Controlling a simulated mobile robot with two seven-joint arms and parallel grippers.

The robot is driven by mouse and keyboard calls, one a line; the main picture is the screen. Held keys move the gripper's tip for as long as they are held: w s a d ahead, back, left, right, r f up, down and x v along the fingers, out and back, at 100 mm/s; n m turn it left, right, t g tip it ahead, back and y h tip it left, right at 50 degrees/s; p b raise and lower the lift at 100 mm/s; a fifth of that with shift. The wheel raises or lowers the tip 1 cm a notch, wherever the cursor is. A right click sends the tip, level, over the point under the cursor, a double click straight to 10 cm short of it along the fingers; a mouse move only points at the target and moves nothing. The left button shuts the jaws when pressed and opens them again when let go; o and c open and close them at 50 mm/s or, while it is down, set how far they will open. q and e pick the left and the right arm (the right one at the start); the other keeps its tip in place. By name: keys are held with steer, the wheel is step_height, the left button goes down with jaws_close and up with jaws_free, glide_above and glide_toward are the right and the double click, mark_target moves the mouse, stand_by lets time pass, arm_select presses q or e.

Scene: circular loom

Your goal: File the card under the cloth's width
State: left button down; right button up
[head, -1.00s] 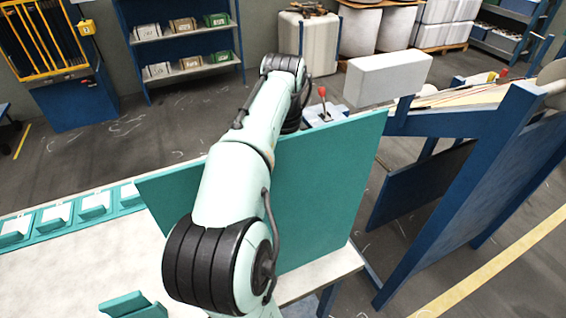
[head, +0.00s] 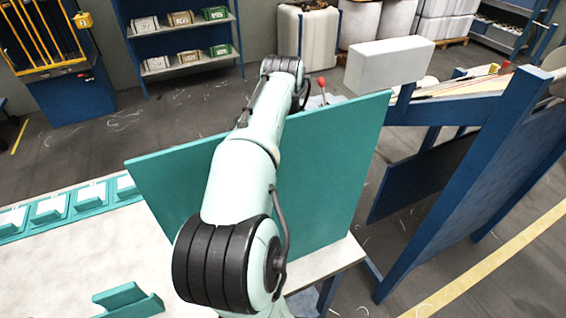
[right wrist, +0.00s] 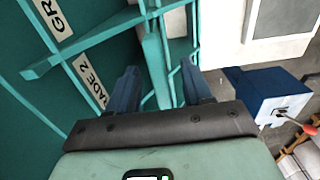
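A large teal board (head: 325,175) stands on the pale table in the head view, its plain back towards me. My right arm reaches over it, and its hand is hidden behind the board. In the right wrist view my right gripper (right wrist: 160,88) has its two blue fingers apart, on either side of a teal divider (right wrist: 156,65). No card shows between them. Beside the fingers are teal slots with white labels, one reading GRADE 2 (right wrist: 90,85), another partly cut off (right wrist: 53,15). White cards (head: 50,206) sit in teal trays at the table's left. My left gripper is out of view.
A small teal holder (head: 128,300) is on the table's front. A blue loom frame (head: 470,180) stands at right, near a pale grey block (head: 390,65). A red-knobbed lever (head: 322,84) rises behind the board; a blue box (right wrist: 265,90) is right of the fingers.

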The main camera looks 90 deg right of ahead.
steer(key=shift+r, duration=0.1)
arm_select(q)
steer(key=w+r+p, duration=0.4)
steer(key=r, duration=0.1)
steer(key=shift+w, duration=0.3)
arm_select(e)
step_height(320, 180, up, 13)
steer(key=shift+r, duration=0.15)
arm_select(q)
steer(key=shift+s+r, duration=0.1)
